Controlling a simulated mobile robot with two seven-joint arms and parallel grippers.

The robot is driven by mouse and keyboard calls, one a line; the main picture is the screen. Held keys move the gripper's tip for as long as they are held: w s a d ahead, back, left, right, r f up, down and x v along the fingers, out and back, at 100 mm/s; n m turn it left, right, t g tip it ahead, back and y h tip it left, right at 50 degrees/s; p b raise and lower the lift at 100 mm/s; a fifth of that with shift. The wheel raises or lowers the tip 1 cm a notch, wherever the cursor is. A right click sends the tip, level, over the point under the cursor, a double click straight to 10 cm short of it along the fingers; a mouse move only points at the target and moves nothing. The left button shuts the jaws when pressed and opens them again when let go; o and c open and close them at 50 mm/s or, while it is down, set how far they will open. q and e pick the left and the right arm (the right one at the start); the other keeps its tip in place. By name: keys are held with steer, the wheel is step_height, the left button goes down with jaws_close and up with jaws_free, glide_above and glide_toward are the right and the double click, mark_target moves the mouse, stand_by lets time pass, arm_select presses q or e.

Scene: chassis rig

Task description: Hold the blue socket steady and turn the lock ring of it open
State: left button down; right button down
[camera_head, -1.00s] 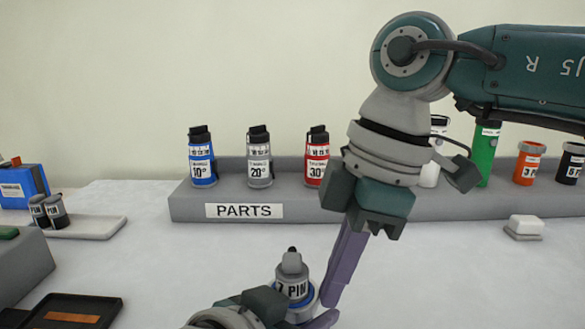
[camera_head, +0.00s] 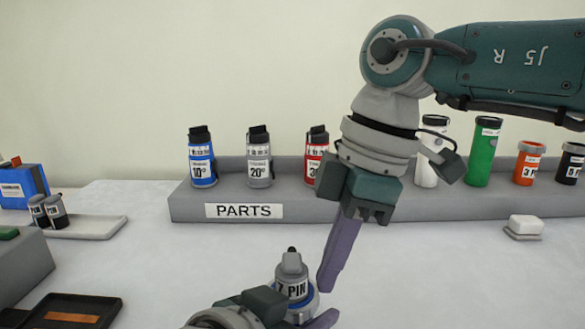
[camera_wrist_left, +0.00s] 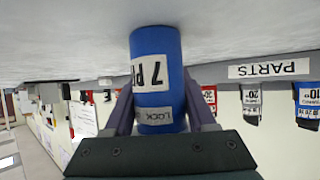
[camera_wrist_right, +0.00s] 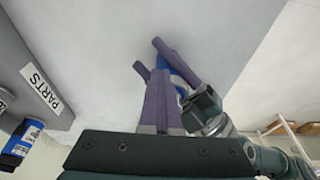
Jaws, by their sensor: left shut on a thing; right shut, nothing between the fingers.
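The blue socket (camera_wrist_left: 152,60) is a blue cylinder with a white "7 PIN" label and a "LOCK" label. My left gripper (camera_wrist_left: 155,110) is shut on it, with one finger on each side. In the head view a grey, narrow-topped part (camera_head: 291,265) with a "PIN" label stands upright above a blue band; the lower part is hidden by my left gripper (camera_head: 310,320). My right gripper (camera_head: 326,285) is shut and empty, its fingertips just right of the labelled part. In the right wrist view its fingers (camera_wrist_right: 160,78) partly hide the socket; I cannot tell whether they touch it.
A grey parts rack (camera_head: 330,207) with several coloured canisters runs along the back. A white block (camera_head: 525,226) lies at the right. A pale tray (camera_head: 92,228) with two small cylinders and a dark tray (camera_head: 95,302) are at the left. The table's middle right is clear.

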arm_select(q)
steer(key=shift+d, duration=0.15)
arm_select(e)
steer(key=shift+a, duration=0.1)
steer(key=a+v, duration=0.1)
steer(key=v, duration=0.5)
steer(key=shift+d, duration=0.15)
steer(key=shift+w+r, duration=0.1)
steer(key=shift+r, duration=0.05)
